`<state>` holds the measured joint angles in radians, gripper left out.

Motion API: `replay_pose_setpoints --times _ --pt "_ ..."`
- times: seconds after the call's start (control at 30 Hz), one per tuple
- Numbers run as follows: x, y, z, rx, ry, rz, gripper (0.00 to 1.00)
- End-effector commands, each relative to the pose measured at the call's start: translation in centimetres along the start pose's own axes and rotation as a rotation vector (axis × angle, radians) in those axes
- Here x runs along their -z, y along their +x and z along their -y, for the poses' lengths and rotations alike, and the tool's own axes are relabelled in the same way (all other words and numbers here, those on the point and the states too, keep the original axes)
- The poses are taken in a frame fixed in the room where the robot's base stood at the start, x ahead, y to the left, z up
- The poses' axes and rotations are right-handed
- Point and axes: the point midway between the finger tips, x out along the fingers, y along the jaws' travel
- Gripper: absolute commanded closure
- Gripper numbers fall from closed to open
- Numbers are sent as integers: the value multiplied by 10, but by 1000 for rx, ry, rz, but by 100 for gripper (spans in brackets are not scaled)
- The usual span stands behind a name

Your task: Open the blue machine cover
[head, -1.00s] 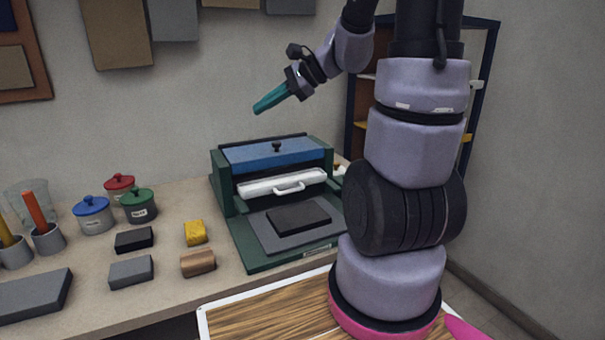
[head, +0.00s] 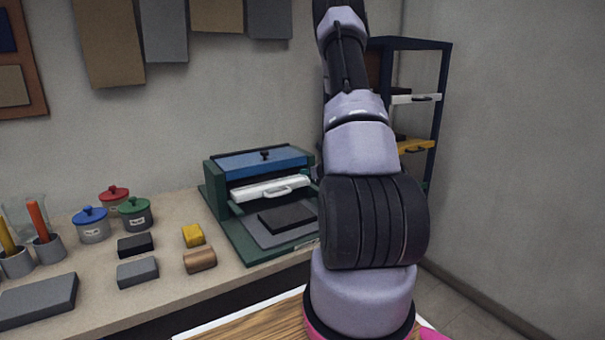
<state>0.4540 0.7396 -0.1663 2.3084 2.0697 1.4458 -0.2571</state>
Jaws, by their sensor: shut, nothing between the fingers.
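The blue machine cover (head: 240,165) lies flat and shut on top of the green machine (head: 214,186), with a small black knob (head: 264,155) on it. A white front bar with a handle (head: 274,190) sits below the cover. A grey plate with a dark block (head: 287,218) lies in front of the machine. My arm rises just right of the machine and hides part of its right side. My gripper is not in view.
Lidded pots, with blue (head: 91,217), green (head: 134,206) and red (head: 114,194) lids, stand left on the bench. A yellow block (head: 193,236), a brown roller (head: 200,260) and dark blocks lie nearer. A shelf (head: 437,110) stands behind my arm.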

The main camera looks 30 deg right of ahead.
Motion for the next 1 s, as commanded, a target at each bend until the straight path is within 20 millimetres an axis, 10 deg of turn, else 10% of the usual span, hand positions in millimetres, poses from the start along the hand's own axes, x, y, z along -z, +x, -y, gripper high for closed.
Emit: replay_pose_setpoints --times 0.4,1.0 --pt "0 68 -1 -3 -2 0 100" --pt "-2 76 -1 -3 -2 -8 100"
